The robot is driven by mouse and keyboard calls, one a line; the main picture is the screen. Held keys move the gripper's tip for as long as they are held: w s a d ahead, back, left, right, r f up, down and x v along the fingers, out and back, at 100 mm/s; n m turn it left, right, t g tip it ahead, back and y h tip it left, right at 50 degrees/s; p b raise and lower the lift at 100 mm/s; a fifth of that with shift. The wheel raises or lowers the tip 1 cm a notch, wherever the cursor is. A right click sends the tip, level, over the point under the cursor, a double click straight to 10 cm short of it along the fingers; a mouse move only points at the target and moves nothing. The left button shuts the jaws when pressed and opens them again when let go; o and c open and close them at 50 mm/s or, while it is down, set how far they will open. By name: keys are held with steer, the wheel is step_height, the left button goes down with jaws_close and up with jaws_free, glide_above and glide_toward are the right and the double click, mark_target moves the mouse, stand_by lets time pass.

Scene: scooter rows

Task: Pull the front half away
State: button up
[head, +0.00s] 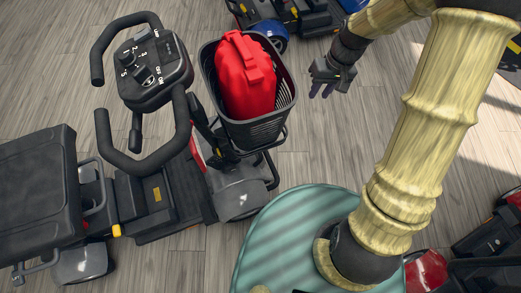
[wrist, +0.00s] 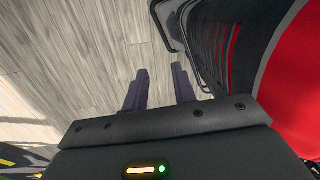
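A mobility scooter stands on the left in the head view. Its front half has a black tiller (head: 152,72) with looped handlebars, a black front basket (head: 270,128) holding a red bag-like item (head: 246,75), and a dark front bumper bar (head: 272,165). The rear half with the black seat (head: 38,190) is at the far left. A yellow part (head: 117,231) shows low between them. My gripper (head: 322,92) is right of the basket, apart from it. In the wrist view my gripper's two fingers (wrist: 160,88) are spread with only floor between them. The basket (wrist: 207,40) is to their right.
Another scooter with a blue part (head: 272,28) stands at the top. Dark and red scooter parts (head: 425,270) are at the lower right. Grey plank floor (head: 325,150) is clear right of the basket. My green base and yellow arm fill the lower right-centre.

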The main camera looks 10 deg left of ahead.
steer(key=w+a+f+n+g+y+b, duration=0.1)
steer(key=w+a+f+b, duration=0.1)
steer(key=f+b, duration=0.4)
steer(key=w+a+f+g+y+b, duration=0.1)
steer(key=a+f+b, duration=0.3)
steer(key=f, duration=0.8)
steer(key=w+a+f+n+g+y+b, duration=0.1)
steer(key=w+a+f+b, duration=0.2)
steer(key=f+b, duration=0.5)
steer(key=shift+a+f+n+y, duration=0.3)
steer(key=shift+a+f, duration=0.05)
steer(key=shift+f, duration=0.6)
steer(key=shift+s, duration=0.1)
steer(key=b+x, duration=0.8)
steer(key=x, duration=0.9)
steer(key=shift+f, duration=0.2)
steer(key=shift+c, duration=0.5)
jaws_close()
